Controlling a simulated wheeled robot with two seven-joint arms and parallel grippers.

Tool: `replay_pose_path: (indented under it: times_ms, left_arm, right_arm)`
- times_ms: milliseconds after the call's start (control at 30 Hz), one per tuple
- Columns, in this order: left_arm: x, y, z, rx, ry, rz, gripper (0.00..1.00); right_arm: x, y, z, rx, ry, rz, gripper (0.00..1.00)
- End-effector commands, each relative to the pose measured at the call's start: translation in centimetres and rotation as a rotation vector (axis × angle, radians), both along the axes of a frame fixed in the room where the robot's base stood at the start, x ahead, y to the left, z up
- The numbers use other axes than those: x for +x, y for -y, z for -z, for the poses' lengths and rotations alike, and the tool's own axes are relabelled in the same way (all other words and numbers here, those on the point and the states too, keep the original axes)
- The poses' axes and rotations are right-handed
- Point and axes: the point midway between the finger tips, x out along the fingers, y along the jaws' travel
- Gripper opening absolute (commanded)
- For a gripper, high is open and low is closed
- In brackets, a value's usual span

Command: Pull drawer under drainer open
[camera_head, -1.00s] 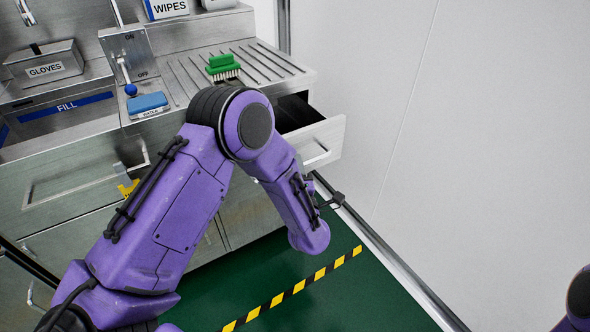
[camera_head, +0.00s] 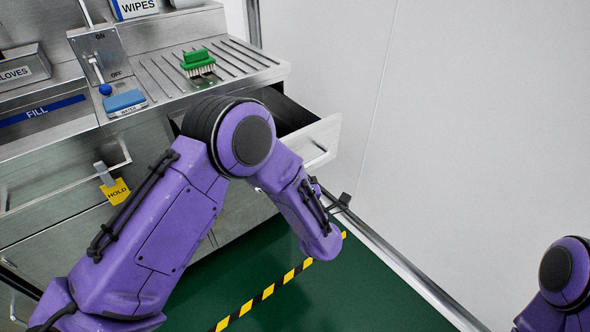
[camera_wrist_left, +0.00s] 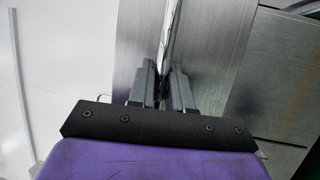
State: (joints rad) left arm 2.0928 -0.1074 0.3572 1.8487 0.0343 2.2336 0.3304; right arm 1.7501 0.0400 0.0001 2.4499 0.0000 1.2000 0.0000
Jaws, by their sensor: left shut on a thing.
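The drawer (camera_head: 322,138) under the ribbed steel drainer (camera_head: 212,66) stands partly open, its dark inside showing behind its front. Its bar handle (camera_head: 320,158) shows beside my left arm, which covers part of the drawer. In the left wrist view, the two grey fingers of my left gripper (camera_wrist_left: 163,90) are shut on the shiny handle (camera_wrist_left: 169,40), with the steel drawer front (camera_wrist_left: 213,60) behind. In the head view my left gripper is hidden by my own arm. Part of my right arm shows at the lower right, but its gripper is out of view.
A green brush (camera_head: 198,62) stands on the drainer, with a blue sponge-like block (camera_head: 125,101) to its left. A yellow HOLD tag (camera_head: 116,191) hangs at the left drawer. A white wall (camera_head: 450,110) rises at the right. The green floor (camera_head: 370,285) in front is clear.

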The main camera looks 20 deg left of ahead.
Motion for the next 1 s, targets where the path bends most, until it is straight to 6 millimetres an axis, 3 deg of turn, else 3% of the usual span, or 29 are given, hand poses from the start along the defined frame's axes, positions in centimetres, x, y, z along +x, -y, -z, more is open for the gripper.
replay_pose_path:
  times_ms: [33,67,100,433,800,1000]
  left_arm:
    - [-0.1,-0.1,0.1,-0.001,-0.003,-0.004,0.29]
    - [-0.1,-0.1,0.1,-0.001,-0.003,-0.004,0.39]
    - [-0.1,-0.1,0.1,0.000,-0.002,-0.002,0.40]
    - [-0.5,0.4,0.2,-0.001,-0.001,0.001,0.40]
    - [-6.8,5.2,1.6,0.001,-0.002,0.002,0.40]
    - [-8.2,6.2,2.0,0.000,-0.002,-0.002,0.40]
  right_arm:
    - [0.0,0.0,0.0,0.000,0.000,0.000,0.61]
    - [0.0,0.0,0.0,0.000,0.000,0.000,0.61]
    - [0.0,0.0,0.0,0.000,0.000,0.000,0.61]
    - [0.0,0.0,0.0,0.000,0.000,0.000,0.61]
    - [0.0,0.0,0.3,0.000,0.000,0.000,0.61]
    - [0.0,0.0,0.4,0.000,0.000,0.000,0.61]
